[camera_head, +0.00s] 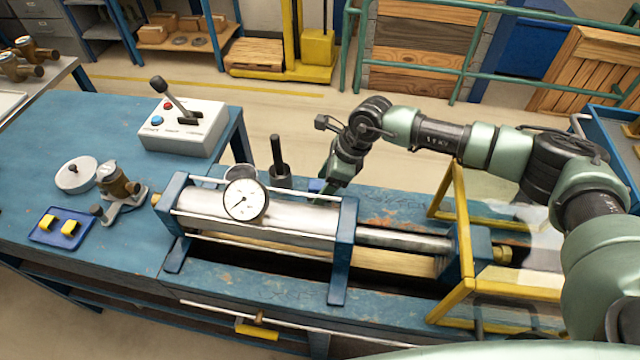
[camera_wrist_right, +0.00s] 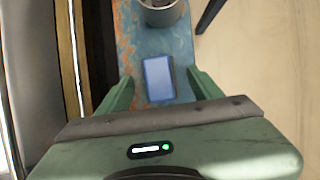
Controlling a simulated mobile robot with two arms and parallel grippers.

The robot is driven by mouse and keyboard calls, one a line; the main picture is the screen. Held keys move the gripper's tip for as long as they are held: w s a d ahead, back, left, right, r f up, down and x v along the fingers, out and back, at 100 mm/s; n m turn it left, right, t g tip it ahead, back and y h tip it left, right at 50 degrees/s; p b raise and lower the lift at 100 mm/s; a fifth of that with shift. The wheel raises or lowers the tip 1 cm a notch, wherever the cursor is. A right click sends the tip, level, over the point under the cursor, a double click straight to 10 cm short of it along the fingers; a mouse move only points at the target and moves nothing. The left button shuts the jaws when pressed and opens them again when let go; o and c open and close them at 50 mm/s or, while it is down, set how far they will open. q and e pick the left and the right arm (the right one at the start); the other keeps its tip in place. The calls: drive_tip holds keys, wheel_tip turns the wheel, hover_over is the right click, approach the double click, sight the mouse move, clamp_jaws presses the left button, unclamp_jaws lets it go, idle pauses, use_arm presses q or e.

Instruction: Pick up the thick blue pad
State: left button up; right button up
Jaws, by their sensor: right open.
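The thick blue pad (camera_wrist_right: 158,78) lies on the worn blue bench rail and shows whole in the right wrist view. In the head view only a small part of the pad (camera_head: 316,186) shows beside my right gripper (camera_head: 330,188), behind the silver cylinder. My right gripper is open, and in the right wrist view its green fingers (camera_wrist_right: 163,86) stand left and right of the pad, with a gap on each side. I cannot tell how far above the pad the fingertips are. My left gripper is not in view.
A grey cup (camera_wrist_right: 160,10) with a dark rod (camera_head: 277,158) stands just beyond the pad. The silver cylinder (camera_head: 205,205) with a dial gauge (camera_head: 245,199) runs alongside. A yellow frame (camera_head: 463,235) stands to the right. A lever box (camera_head: 183,127) sits on the left table.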

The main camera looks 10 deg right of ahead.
sight(322, 184)
drive_tip(key=shift+a+f, duration=0.15)
drive_tip(key=shift+f, duration=0.35)
clamp_jaws()
wheel_tip(322, 184, up, 20)
drive_tip(key=b, duration=0.5)
drive_tip(key=shift+b, duration=0.3)
